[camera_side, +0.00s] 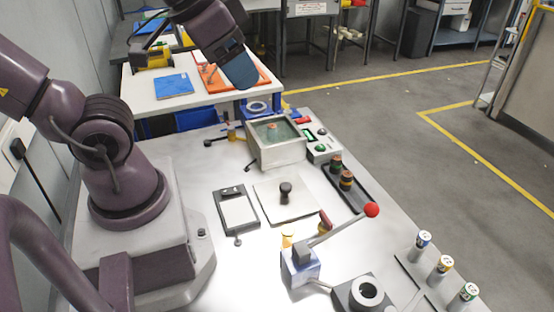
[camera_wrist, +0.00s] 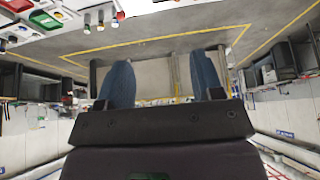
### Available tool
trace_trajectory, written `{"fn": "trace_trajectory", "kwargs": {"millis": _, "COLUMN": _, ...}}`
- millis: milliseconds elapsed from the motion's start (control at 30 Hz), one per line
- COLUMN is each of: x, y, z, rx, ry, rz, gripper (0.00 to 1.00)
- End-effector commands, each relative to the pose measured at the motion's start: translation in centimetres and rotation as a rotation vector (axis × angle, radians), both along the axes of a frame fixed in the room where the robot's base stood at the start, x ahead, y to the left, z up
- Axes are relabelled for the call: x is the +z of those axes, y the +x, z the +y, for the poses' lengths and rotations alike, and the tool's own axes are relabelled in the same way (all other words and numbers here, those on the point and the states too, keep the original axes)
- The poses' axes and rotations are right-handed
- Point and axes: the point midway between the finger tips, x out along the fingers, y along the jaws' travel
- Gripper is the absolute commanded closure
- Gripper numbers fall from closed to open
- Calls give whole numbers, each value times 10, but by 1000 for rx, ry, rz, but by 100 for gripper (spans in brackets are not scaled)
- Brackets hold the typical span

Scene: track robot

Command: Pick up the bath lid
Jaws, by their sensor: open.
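The bath lid (camera_side: 268,207) appears to be the flat pale square plate with a dark upright knob (camera_side: 286,190), lying on the metal table in the side view. The bath (camera_side: 277,155) is a pale box behind it, open at the top, with greenish liquid and a small orange thing inside. My gripper (camera_side: 240,72) is high above and behind the bath, well apart from the lid. In the wrist view my gripper (camera_wrist: 162,78) has its two blue fingers spread with nothing between them. The lid is not identifiable in the wrist view.
A dark-framed white pad (camera_side: 237,210) lies left of the lid. A black tray with small bottles (camera_side: 347,182) stands to its right. A lever with a red ball (camera_side: 371,210) rises at the front right. Capped vials (camera_side: 444,265) stand near the right edge. A control box (camera_side: 322,150) adjoins the bath.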

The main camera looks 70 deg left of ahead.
Motion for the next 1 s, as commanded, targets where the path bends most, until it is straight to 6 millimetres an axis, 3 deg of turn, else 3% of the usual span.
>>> {"fn": "trace_trajectory", "kwargs": {"millis": 167, "x": -6, "y": 2, "z": -2, "rx": -10, "ry": -2, "rz": 33, "gripper": 39}}
{"fn": "trace_trajectory", "kwargs": {"millis": 467, "x": -72, "y": 34, "z": 5, "rx": 109, "ry": -118, "rz": 345, "gripper": 39}}
{"fn": "trace_trajectory", "kwargs": {"millis": 800, "x": -173, "y": 74, "z": 41, "rx": 674, "ry": -212, "rz": 563, "gripper": 39}}
{"fn": "trace_trajectory", "kwargs": {"millis": 1000, "x": -206, "y": 94, "z": 73, "rx": 1035, "ry": -236, "rz": 498, "gripper": 39}}
